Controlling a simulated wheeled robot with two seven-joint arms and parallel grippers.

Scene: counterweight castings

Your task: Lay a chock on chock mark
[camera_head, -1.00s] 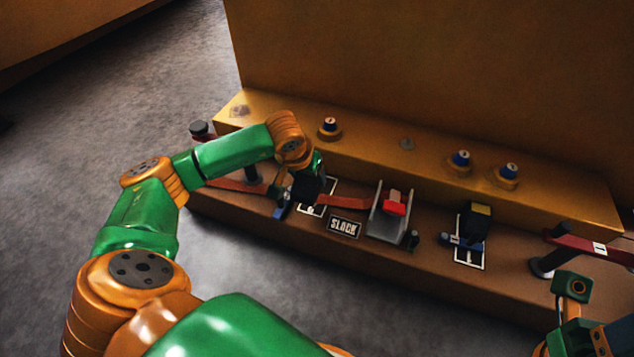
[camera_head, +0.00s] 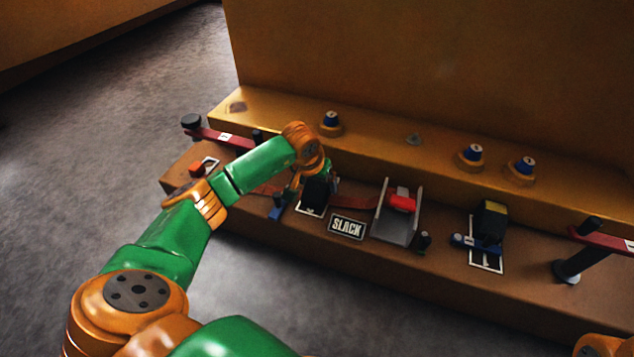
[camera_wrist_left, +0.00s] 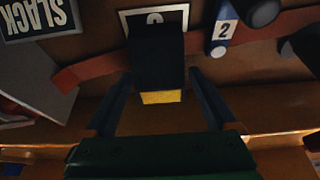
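A black chock (camera_head: 315,192) with a yellow end is at the white-framed chock mark (camera_head: 309,210) left of the SLACK plate. In the left wrist view the chock (camera_wrist_left: 158,60) covers part of the lettered mark (camera_wrist_left: 153,13). Whether it lies fully flat there I cannot tell. My left gripper (camera_wrist_left: 160,84) straddles it, with a finger on each side and dark gaps between fingers and chock. Another black and yellow chock (camera_head: 491,217) stands at a second framed mark (camera_head: 487,262) on the right. My right gripper is out of view.
A red strap (camera_head: 357,202) runs along the ledge to a grey bracket (camera_head: 396,226) with a red block (camera_head: 402,202). Blue numbered tags (camera_head: 276,212) and dark posts (camera_head: 568,269) stand nearby. Knobs (camera_head: 330,120) line the upper step. The SLACK plate (camera_head: 347,227) lies in front.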

